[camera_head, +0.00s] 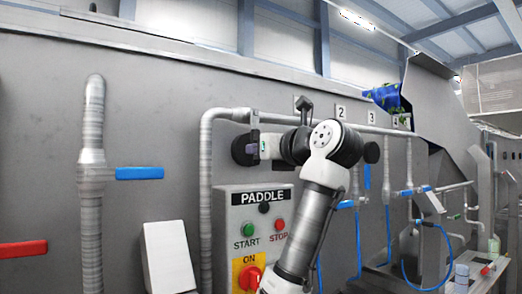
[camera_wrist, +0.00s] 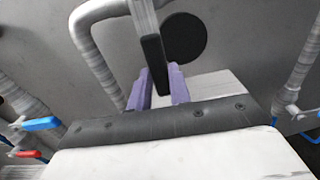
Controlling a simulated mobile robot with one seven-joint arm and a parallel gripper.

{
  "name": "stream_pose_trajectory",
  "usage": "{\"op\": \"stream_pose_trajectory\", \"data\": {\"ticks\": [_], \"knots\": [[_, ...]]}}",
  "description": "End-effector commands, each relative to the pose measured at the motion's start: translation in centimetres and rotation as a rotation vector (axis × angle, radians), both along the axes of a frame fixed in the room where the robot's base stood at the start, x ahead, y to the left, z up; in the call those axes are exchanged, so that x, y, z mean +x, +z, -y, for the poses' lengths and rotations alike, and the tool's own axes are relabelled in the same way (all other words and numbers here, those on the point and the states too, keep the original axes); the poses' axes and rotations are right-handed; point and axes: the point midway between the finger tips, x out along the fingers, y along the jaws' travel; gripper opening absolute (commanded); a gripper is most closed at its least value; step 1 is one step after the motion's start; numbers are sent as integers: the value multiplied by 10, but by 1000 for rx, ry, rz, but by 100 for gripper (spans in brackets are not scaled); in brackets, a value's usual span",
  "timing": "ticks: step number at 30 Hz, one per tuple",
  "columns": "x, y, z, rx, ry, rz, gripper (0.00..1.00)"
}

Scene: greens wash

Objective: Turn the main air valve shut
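No readable label marks the main air valve. A grey lever (camera_head: 254,120) with a dark grip hangs at the horizontal pipe, in front of a black round disc (camera_head: 243,150). In the wrist view the lever's dark grip (camera_wrist: 153,55) runs down between the purple fingers of my gripper (camera_wrist: 161,72), which appear to touch it on both sides. In the head view my gripper (camera_head: 263,146) is at the lever, seen from the side. The black disc (camera_wrist: 184,38) lies just beyond the fingertips.
A blue valve handle (camera_head: 139,173) and a red handle (camera_head: 23,249) are at the left. The paddle control box (camera_head: 225,215), with start, stop and red knob, stands below my arm. A slanted white box (camera_head: 168,257) is beside it. Blue-handled valves (camera_head: 345,204) and hoses are at right.

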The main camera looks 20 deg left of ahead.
Motion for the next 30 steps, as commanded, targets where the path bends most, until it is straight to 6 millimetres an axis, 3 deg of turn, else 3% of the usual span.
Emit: {"op": "stream_pose_trajectory", "data": {"ticks": [1, 6, 17, 30], "knots": [[-1, 0, 0, 1, 2, -1, 22], [-1, 0, 0, 1, 1, 1, 42], [-4, 0, 6, 2, 0, 3, 42], [-60, -2, 77, 3, -1, 4, 42]]}}
